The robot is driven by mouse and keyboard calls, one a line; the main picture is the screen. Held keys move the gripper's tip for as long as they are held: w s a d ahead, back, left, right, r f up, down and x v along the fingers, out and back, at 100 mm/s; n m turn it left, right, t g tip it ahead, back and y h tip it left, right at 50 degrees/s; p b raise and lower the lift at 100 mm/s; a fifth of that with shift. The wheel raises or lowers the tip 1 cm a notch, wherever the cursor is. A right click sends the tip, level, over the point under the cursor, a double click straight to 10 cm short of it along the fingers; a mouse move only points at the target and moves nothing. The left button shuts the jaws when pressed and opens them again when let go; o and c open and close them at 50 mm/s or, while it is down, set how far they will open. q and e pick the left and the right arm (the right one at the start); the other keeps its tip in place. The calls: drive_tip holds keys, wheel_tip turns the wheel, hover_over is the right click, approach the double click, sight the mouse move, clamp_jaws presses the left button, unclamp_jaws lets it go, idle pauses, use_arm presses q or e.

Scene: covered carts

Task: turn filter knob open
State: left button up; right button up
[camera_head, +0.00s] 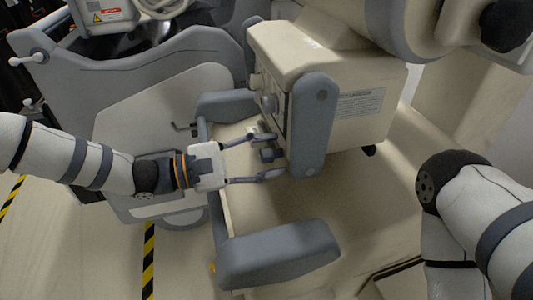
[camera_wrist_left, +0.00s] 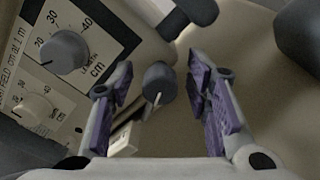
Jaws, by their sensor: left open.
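A small dark grey knob with a white pointer line (camera_wrist_left: 158,82) sits between the fingertips of my left gripper (camera_wrist_left: 160,72) in the left wrist view. I take it to be the filter knob. Its pointer points roughly down in that view. My left gripper also shows in the head view (camera_head: 274,156). Its fingers are spread, one above and one below the knob, beside the beige control box (camera_head: 350,100). The fingers seem apart from the knob; contact cannot be made out. My right gripper is outside the views; only my right arm shows.
Two larger dials, an upper one (camera_wrist_left: 63,52) and a lower one (camera_wrist_left: 33,110), sit on the labelled panel left of the knob. A grey handle frame (camera_head: 280,255) lies below the box. A grey upright bar (camera_head: 312,125) stands close to my left fingertips.

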use_arm(q)
clamp_jaws()
drive_tip(key=shift+n, duration=0.3)
drive_tip(key=n, duration=0.3)
drive_tip(key=shift+n, duration=0.3)
drive_tip(key=n+b, duration=0.1)
drive_tip(key=n, duration=0.2)
drive_tip(key=shift+n, duration=0.3)
drive_tip(key=n, duration=0.4)
drive_tip(key=shift+w, duration=0.1)
drive_tip(key=shift+n, duration=1.9)
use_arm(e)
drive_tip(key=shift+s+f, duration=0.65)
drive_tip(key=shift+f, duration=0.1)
use_arm(q)
drive_tip(key=shift+n, duration=0.3)
unclamp_jaws()
